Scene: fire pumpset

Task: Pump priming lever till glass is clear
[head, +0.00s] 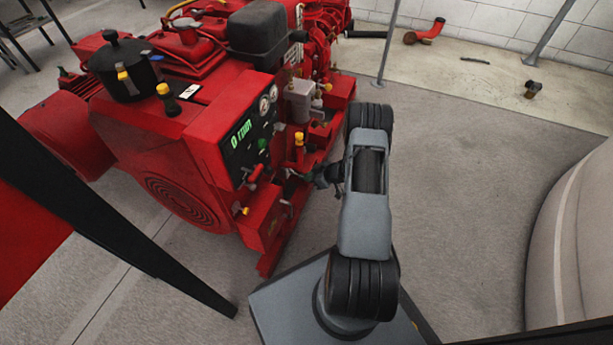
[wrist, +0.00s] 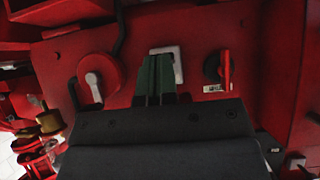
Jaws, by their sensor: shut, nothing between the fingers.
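The red pumpset (head: 200,150) stands at the left in the head view. My gripper (head: 288,173) reaches its lower right side, below the control panel (head: 245,135), and is partly hidden by my wrist. In the wrist view my gripper (wrist: 157,75) has its dark green fingers together, with nothing between them. The fingertips overlap a pale grey plate (wrist: 179,66) on the red face; whether they touch it I cannot tell. Left of them is a red round fitting with a pale lever (wrist: 94,85). Right of them is a red handle (wrist: 226,70). I cannot pick out the priming lever or glass.
The panel has a green lit display (head: 241,132) and round gauges (head: 268,103). A dark sloping bar (head: 110,220) crosses the left. A large pale rounded object (head: 580,240) stands at the right. Concrete floor (head: 460,170) is clear right of my arm.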

